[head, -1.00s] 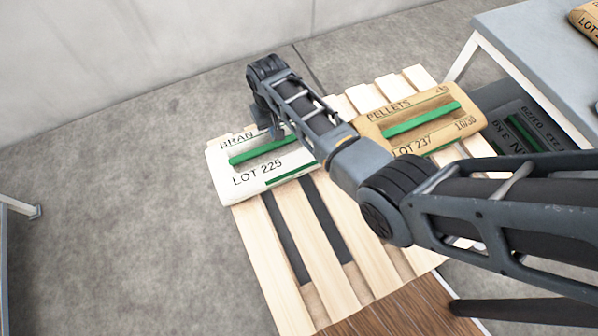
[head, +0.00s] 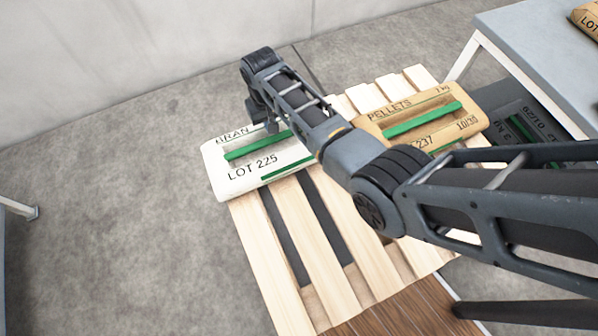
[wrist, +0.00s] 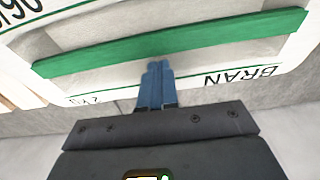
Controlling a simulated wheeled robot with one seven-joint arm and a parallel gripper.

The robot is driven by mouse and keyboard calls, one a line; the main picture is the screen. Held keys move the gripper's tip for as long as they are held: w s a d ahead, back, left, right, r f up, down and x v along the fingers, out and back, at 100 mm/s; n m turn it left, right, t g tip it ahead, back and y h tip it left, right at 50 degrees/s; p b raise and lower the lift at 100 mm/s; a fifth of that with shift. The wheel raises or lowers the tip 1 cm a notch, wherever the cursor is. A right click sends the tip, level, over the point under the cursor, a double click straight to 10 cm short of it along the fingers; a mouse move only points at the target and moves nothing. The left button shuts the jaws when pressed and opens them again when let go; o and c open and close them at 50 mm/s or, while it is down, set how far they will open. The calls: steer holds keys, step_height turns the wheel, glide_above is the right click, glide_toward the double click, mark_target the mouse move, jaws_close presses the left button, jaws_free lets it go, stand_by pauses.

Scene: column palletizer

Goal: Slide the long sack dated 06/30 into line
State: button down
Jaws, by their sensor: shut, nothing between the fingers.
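The long white BRAN sack, LOT 225 (head: 290,156), lies on the far left of the pallet, slightly overhanging its left edge. It has green stripes. In the wrist view the sack (wrist: 215,75) shows upside-down print, with a cut-off date starting "06/" at top left. My gripper (wrist: 160,66) is shut and empty, its blue fingertips at the sack's far long side, just short of the green stripe in the picture. I cannot tell whether they touch it. In the head view my arm's end hides the fingers and part of the sack's far edge.
A tan PELLETS sack dated 10/30 (head: 472,124) lies to the right on the slatted pallet (head: 265,250). A dark sack (head: 530,122) lies beyond it, beside a grey table (head: 540,50). The pallet's near slats are bare.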

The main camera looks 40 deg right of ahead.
steer(key=shift+f+b, duration=0.65)
steer(key=shift+f, duration=0.8)
steer(key=shift+s+d+p, duration=0.1)
steer(key=shift+s+p, duration=0.25)
steer(key=shift+p, duration=0.25)
steer(key=shift+r, duration=0.15)
steer(key=shift+r+g+p, duration=0.3)
steer(key=shift+r+p, duration=0.6)
steer(key=shift+p, duration=0.15)
step_height(320, 180, up, 7)
steer(key=p, duration=0.6)
steer(key=shift+w+f, duration=0.2)
steer(key=shift+w, duration=0.05)
